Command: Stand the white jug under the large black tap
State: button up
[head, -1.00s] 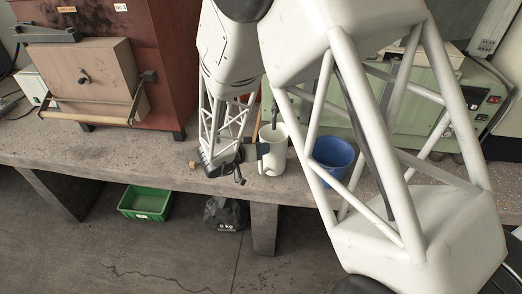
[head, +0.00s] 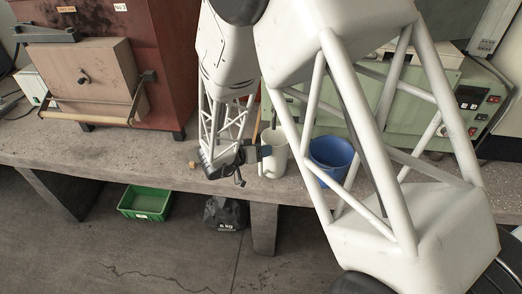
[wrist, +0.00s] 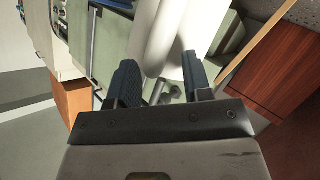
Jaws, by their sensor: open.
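The white jug (head: 275,160) stands upright near the front edge of the bench, in the middle of the head view. My gripper (head: 258,155) is open at the jug's left side, one finger overlapping the jug in the picture. In the wrist view a white rounded surface, likely the jug (wrist: 172,70), shows between and beyond the open fingers of my gripper (wrist: 160,78). Whether they touch it is unclear. A thin dark upright piece (head: 273,118) shows just above the jug's mouth; I cannot tell whether it is the large black tap. My arm hides much of the area behind.
A blue bucket (head: 331,158) stands right of the jug, partly behind my arm. A green machine (head: 400,110) is behind, a red-brown cabinet (head: 165,60) at left. A small tan block (head: 193,165) lies left of my gripper. The bench's left front is clear.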

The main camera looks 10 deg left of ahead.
jog(key=shift+s+r, duration=0.1)
jog(key=v, duration=1.2)
dwell(0.9)
jog(key=w+d+r+n+t+y, duration=0.1)
jog(key=w+d+r+y, duration=0.2)
jog(key=d+r+y, duration=0.45)
jog(key=w+d+r+n+y, duration=0.15)
jog(key=d+r+y, duration=0.35)
jog(key=r, duration=0.6)
jog(key=s+d+r+g+h, duration=0.1)
jog(key=s+d+g, duration=0.3)
jog(key=s+d, duration=0.8)
jog(key=s+d+r+g+h, duration=0.1)
jog(key=s+d+r+g, duration=0.2)
jog(key=s+d, duration=0.8)
jog(key=s+g, duration=0.1)
jog(key=s, duration=0.4)
jog(key=shift+s+d+h, duration=0.25)
jog(key=shift+d+h, duration=0.1)
jog(key=shift+d, duration=0.05)
